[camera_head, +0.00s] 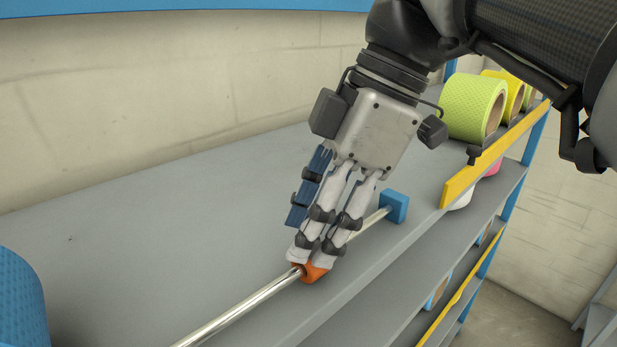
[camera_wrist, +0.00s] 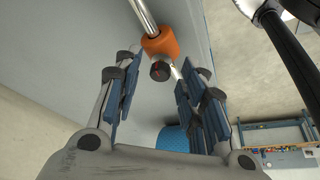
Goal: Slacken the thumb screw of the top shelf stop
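The shelf stop is an orange collar (camera_head: 315,274) on a shiny rod (camera_head: 240,308) along the top shelf. In the wrist view the collar (camera_wrist: 160,43) carries a dark round thumb screw (camera_wrist: 160,71) with a red mark on its face. My gripper (camera_head: 318,250) points down at the collar, its fingertips close above it in the head view. The wrist view shows my fingers (camera_wrist: 158,78) spread, with the screw between the tips and a gap visible on the left side. Contact with the screw cannot be told. The screw is hidden in the head view.
A blue block (camera_head: 394,206) holds the rod's far end. Lime and yellow rolls (camera_head: 466,108) stand at the right behind a yellow edge strip (camera_head: 493,155). A blue roll (camera_head: 18,300) is at lower left. The grey shelf (camera_head: 130,240) is otherwise clear; a wall (camera_head: 150,90) stands behind.

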